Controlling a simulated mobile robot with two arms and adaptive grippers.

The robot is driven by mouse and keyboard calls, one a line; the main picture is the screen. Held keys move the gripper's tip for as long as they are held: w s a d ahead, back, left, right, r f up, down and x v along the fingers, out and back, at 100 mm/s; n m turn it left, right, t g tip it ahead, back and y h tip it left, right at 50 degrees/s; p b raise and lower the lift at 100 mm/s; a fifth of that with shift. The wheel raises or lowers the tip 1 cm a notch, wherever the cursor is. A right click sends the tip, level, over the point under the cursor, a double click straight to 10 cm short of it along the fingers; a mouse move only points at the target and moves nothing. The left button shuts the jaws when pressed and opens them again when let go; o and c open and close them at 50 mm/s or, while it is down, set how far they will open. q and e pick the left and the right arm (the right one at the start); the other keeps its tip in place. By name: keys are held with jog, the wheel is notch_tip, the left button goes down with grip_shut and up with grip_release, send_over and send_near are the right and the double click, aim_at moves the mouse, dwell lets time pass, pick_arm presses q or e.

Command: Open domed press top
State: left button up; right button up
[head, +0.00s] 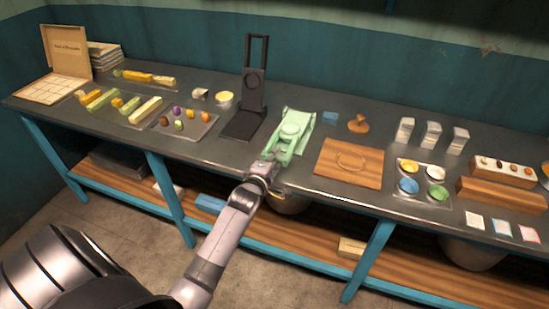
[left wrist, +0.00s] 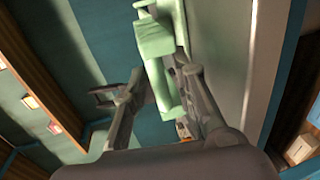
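The light green domed press (head: 292,128) stands near the front of the bench, with a round dome in the middle of its top. My left gripper (head: 271,162) is at its near end, close to the bench's front edge. In the left wrist view, a green bar of the press (left wrist: 166,88) lies between the two fingers of my left gripper (left wrist: 160,84). The fingers are spread on either side of the bar, very close to it. I cannot tell whether both touch it. My right gripper is out of view.
A black upright stand (head: 252,75) is just left of the press. A wooden board (head: 348,176) lies to its right. A tray of coloured pieces (head: 205,133) is further left. Colour dishes (head: 435,173) and white stacked blocks (head: 432,134) are further right.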

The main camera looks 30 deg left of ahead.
pick_arm(q)
grip_shut()
dwell(0.6)
